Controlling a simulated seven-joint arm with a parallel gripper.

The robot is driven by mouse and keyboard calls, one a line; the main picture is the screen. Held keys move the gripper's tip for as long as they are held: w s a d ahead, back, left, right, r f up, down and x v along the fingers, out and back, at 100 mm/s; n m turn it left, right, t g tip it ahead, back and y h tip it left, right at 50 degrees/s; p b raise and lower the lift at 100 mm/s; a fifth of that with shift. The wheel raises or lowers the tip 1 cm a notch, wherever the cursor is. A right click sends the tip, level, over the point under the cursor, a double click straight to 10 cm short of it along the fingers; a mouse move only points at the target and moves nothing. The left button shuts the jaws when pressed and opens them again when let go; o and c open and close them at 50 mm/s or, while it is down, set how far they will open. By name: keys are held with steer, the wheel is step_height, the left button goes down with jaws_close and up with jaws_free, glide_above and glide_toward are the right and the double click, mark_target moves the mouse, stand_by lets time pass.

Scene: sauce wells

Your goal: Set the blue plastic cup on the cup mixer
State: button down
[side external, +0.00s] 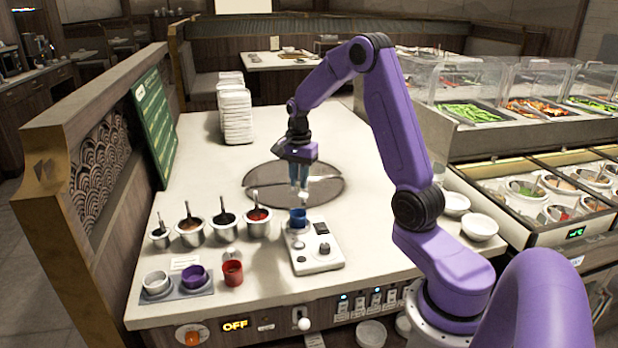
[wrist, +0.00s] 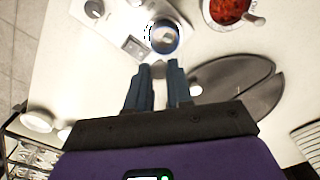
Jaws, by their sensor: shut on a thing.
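The blue plastic cup (side external: 298,218) is upright at the far end of the white cup mixer (side external: 317,252). In the wrist view the cup (wrist: 177,50) shows as a round blue rim just beyond my fingertips, over the end of the mixer (wrist: 117,22). My gripper (side external: 299,194) points straight down above the cup, and it also shows in the wrist view (wrist: 159,68). It is shut on the cup, though the contact is hard to see. I cannot tell whether the cup's base touches the mixer.
Several sauce pots (side external: 191,232) with ladles stand left of the mixer. A dark round plate (side external: 262,190) is set in the counter behind. Stacked white dishes (side external: 236,115) stand farther back.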

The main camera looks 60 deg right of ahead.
steer(key=shift+w+d+f, duration=0.25)
steer(key=shift+w+f, duration=0.2)
steer(key=shift+f, duration=3.05)
steer(key=shift+f, duration=0.2)
steer(key=shift+c, duration=2.3)
jaws_free()
steer(key=shift+r, duration=3.55)
